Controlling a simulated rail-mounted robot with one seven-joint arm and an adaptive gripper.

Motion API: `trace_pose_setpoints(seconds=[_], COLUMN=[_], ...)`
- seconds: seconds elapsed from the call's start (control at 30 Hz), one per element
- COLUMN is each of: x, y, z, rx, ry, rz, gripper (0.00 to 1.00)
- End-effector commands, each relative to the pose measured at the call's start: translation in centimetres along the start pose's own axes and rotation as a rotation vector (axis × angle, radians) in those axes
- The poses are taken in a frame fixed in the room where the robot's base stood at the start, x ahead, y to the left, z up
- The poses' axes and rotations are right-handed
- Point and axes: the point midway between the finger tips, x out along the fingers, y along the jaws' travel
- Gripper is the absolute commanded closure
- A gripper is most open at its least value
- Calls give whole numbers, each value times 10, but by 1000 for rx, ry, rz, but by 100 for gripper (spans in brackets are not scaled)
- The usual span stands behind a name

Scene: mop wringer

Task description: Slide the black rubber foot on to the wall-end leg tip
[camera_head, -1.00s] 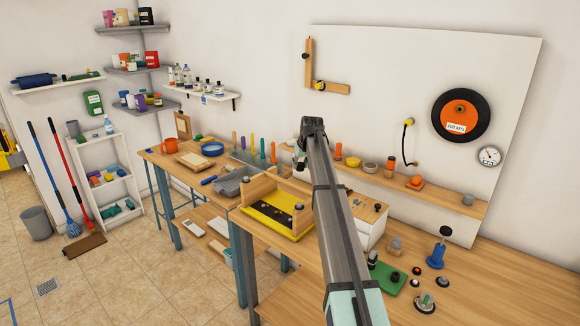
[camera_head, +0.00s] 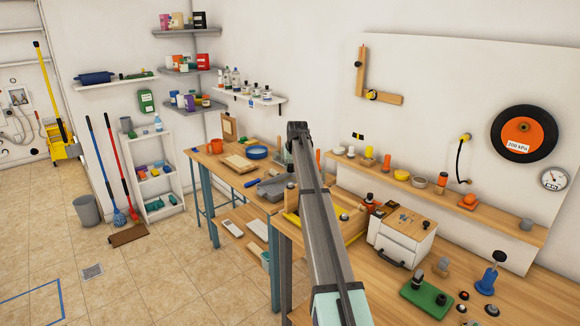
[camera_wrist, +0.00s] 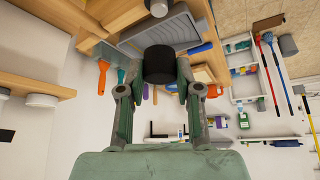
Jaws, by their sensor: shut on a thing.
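In the wrist view my gripper (camera_wrist: 160,72) is shut on the black rubber foot (camera_wrist: 160,64), a short dark cylinder held between the two fingertips. The foot is clear of any surface as far as I can tell, with a grey tray (camera_wrist: 185,28) behind it in the picture. I cannot pick out the wall-end leg tip in either view.
A white drawer box (camera_head: 398,245) and a green block (camera_head: 425,298) stand on the near bench, right of my arm. A shelf (camera_head: 400,185) with small parts runs along the wall panel. A yellow mop bucket (camera_head: 62,145) stands far left. The floor (camera_head: 150,270) at left is open.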

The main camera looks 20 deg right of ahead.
Motion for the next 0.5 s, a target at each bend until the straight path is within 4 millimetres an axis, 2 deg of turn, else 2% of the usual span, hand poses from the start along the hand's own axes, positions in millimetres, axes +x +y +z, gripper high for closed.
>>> trace_pose_setpoints(seconds=[0.27, 0.5], x=[1, 11], y=[0, 0], z=[1, 7], rx=[-1, -1], ry=[0, 0], rz=[0, 0], gripper=[99, 99])
